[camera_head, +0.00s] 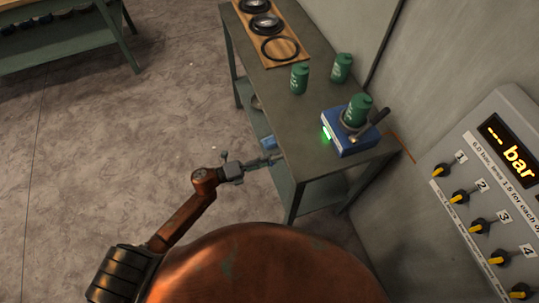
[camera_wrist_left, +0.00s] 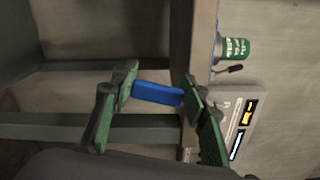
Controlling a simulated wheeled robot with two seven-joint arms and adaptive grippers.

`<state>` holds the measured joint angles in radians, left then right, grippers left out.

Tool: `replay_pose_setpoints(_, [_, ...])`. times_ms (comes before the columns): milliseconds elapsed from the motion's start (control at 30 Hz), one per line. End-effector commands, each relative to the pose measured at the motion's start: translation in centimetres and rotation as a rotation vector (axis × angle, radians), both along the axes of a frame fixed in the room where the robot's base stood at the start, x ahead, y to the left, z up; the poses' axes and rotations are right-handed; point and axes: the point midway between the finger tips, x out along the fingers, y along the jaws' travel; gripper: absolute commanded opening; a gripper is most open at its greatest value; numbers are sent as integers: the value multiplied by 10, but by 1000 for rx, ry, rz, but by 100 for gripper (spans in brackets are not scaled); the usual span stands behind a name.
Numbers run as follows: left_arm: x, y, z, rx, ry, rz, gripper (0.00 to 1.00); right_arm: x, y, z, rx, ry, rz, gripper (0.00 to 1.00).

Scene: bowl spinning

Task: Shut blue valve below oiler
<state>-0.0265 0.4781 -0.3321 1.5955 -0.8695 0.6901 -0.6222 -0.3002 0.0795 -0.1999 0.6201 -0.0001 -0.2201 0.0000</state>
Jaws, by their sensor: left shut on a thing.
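The blue valve handle (camera_wrist_left: 158,93) is a flat bar and sits between the two fingers of my left gripper (camera_wrist_left: 158,105) in the wrist view. The gripper is shut on it. In the head view my left gripper (camera_head: 268,160) is at the near left side of the table, below its top, with the blue handle (camera_head: 268,143) beside it. The oiler seems to be the blue box (camera_head: 352,145) with a green light, a green can (camera_head: 357,108) and a dark lever on the table's near end. The valve's body is hidden. My right gripper is not in view.
The dark-topped table (camera_head: 305,125) holds two more green cans (camera_head: 300,79) and a wooden board (camera_head: 285,50) with round parts. A panel with yellow knobs (camera_head: 460,197) is on the right. Another bench (camera_head: 60,45) stands at the back left. The floor between is clear.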

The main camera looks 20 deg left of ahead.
Motion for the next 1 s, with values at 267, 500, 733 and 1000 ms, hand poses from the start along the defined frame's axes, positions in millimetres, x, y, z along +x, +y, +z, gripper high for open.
replay_pose_setpoints(267, [-7,-4,-1,-102,147,4,0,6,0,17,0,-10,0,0])
replay_pose_setpoints(500, [-11,-7,-4,-149,215,3,0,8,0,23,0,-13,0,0])
replay_pose_setpoints(733, [-12,-7,-5,-164,234,4,0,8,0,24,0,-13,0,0])
replay_pose_setpoints(1000, [-12,-8,-5,-165,237,3,0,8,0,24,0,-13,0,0])
